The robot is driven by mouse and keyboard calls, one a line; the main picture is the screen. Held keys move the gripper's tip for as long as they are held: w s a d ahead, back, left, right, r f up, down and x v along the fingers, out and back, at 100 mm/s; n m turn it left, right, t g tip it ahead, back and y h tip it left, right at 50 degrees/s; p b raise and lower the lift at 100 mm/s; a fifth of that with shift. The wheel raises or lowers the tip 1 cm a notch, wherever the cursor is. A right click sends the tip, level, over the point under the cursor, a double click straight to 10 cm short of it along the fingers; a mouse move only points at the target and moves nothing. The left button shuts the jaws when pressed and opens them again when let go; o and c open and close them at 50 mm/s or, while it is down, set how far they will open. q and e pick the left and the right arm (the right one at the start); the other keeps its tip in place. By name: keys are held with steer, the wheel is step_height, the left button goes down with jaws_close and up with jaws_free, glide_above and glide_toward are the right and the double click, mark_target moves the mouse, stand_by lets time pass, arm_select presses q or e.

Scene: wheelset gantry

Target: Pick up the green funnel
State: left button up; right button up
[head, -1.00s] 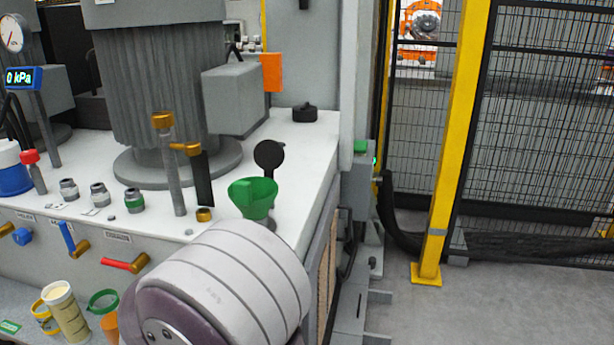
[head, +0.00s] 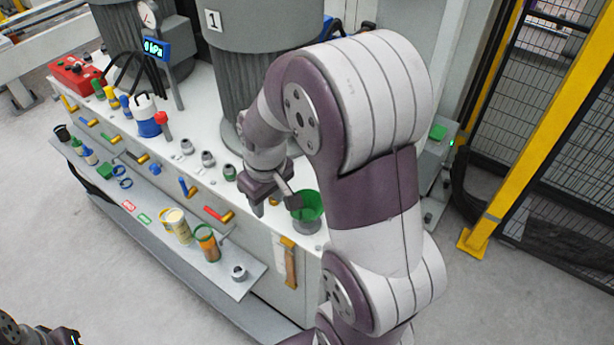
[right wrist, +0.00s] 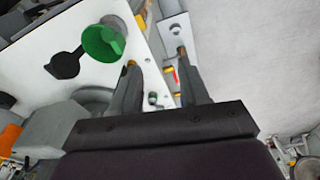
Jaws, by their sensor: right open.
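The green funnel (head: 309,205) stands upright in a grey filler neck at the right front corner of the white tank top. In the right wrist view the funnel (right wrist: 103,42) shows at the upper left, just left of the jaws. My right gripper (head: 275,205) is open and empty, close beside the funnel on its left in the head view. Its two fingers (right wrist: 157,62) are apart with nothing between them. They do not appear to touch the funnel. A dark end of my left arm (head: 40,335) shows at the bottom left; its jaws cannot be made out.
A black round cap (right wrist: 65,64) is next to the funnel. The lower shelf (head: 215,268) holds a cream container (head: 176,226), an orange container (head: 207,243) and other items. A yellow post (head: 540,130) and mesh fence stand at right.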

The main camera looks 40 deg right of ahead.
steer(key=w+d+n+g, duration=0.2)
steer(key=w+d, duration=0.1)
steer(key=d, duration=0.5)
steer(key=p, duration=0.1)
glide_above(306, 210)
steer(key=a, duration=0.3)
step_height(306, 210, down, 12)
steer(key=shift+r, duration=0.2)
steer(key=shift+w+f, duration=0.1)
steer(key=shift+f, duration=0.4)
jaws_close()
